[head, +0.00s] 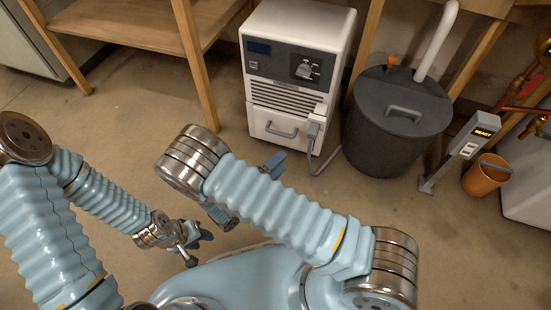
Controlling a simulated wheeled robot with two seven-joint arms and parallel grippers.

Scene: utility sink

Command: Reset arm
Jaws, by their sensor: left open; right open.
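My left gripper (197,246) is in the lower left of the head view, over bare floor, at the end of my ribbed blue arm. Its dark fingers are apart, with nothing seen between them. My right arm crosses the lower middle, with its bent joint to the left. My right gripper (274,162) is mostly hidden behind that arm. Only a small blue-grey part shows above the arm's edge, in front of the white machine. I see nothing held in it.
A white machine (272,119) stands at the back, beside a dark lidded bin (385,135) with a pale pipe. A post marked READY (470,138) and an orange bucket (482,178) stand right. A wooden shelf (135,25) is back left. Floor (470,255) is clear at lower right.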

